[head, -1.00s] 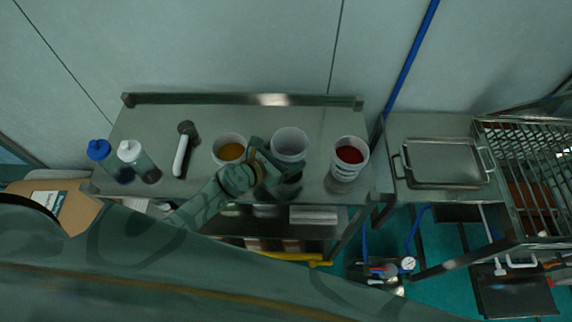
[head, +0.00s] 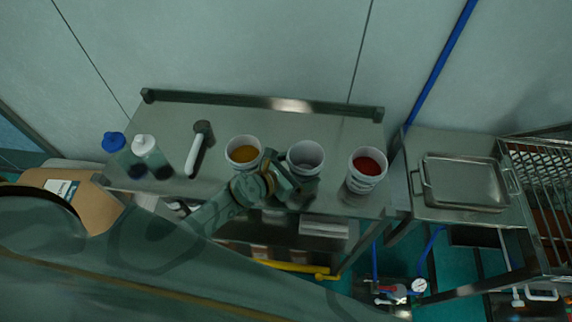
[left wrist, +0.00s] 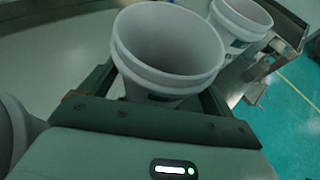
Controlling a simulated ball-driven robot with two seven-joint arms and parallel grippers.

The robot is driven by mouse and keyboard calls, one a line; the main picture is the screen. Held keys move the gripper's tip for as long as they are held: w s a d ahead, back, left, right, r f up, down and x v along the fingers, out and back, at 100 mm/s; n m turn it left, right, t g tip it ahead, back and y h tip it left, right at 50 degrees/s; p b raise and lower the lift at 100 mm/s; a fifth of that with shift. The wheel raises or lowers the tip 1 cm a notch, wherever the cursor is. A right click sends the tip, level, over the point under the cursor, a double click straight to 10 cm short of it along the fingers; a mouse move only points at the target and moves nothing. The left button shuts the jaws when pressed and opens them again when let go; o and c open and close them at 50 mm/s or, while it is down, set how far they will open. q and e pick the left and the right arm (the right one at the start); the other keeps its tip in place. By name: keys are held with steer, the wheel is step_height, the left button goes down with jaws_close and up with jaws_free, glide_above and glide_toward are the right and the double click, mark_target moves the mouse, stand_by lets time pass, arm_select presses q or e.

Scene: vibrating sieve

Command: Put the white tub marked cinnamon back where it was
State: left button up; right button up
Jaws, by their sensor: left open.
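Three white tubs stand in a row on the steel table. The left one (head: 243,153) holds yellow-brown powder, the middle one (head: 305,158) looks empty inside, and the right one (head: 367,170) holds red powder. No marking can be read, so I cannot tell which is cinnamon. My left gripper (head: 286,178) is open at the near side of the middle tub. In the left wrist view the middle tub (left wrist: 168,45) stands upright between the spread fingers; I cannot tell whether they touch it. The right tub (left wrist: 240,20) shows behind it. My right gripper is out of view.
The steel table (head: 225,112) also bears a blue-capped bottle (head: 114,143), a white-capped bottle (head: 145,148) and a white-handled tool (head: 196,155) on the left. A metal tray (head: 465,183) lies on the right-hand bench. Bare table lies behind the tubs.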

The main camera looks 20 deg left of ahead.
arm_select(q)
steer(key=p+v, duration=0.1)
steer(key=v, duration=1)
steer(key=shift+p, duration=0.3)
steer(key=shift+s+a, duration=0.1)
steer(key=shift+a, duration=0.05)
